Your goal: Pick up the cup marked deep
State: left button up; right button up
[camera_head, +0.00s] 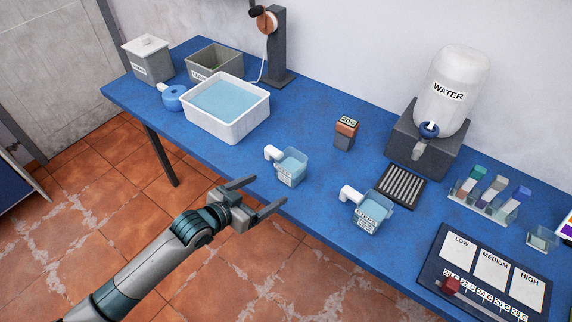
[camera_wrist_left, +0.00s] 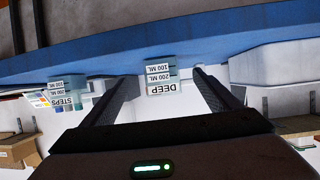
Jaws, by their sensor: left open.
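The cup marked deep (camera_head: 291,168) is a clear, bluish cup with a white handle, standing near the front edge of the blue table. In the left wrist view its DEEP label (camera_wrist_left: 174,88) appears upside down, between my fingers in the picture and beyond them. My left gripper (camera_head: 262,197) is open and empty, just off the table's front edge, with its fingers pointing toward this cup. A similar cup marked steps (camera_head: 368,214) stands to the right; its label also shows in the left wrist view (camera_wrist_left: 66,104). My right gripper is not seen.
On the blue table (camera_head: 310,112), a white basin of water (camera_head: 262,112) stands to the left. A water dispenser (camera_head: 449,95), a dark grille (camera_head: 402,187), a small 20 C block (camera_head: 346,132) and a LOW-MEDIUM-HIGH board (camera_head: 480,280) are behind or right. Table around the deep cup is clear.

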aim_at(283, 178)
pick_arm(q)
jog(key=shift+p+x, duration=0.55)
jog(key=shift+x, duration=2.2)
jog(key=shift+r, duration=0.1)
jog(key=shift+w+d+p, duration=0.45)
jog(key=shift+w+p, duration=0.1)
jog(key=p+x, duration=0.1)
jog(key=x, duration=0.1)
jog(key=shift+w+d, duration=0.25)
jog(key=shift+w, duration=0.05)
jog(key=shift+w+d+f, duration=0.25)
jog(key=shift+w+f, duration=0.1)
jog(key=shift+f, duration=0.05)
jog(key=shift+r, duration=0.1)
jog(key=c, duration=1.2)
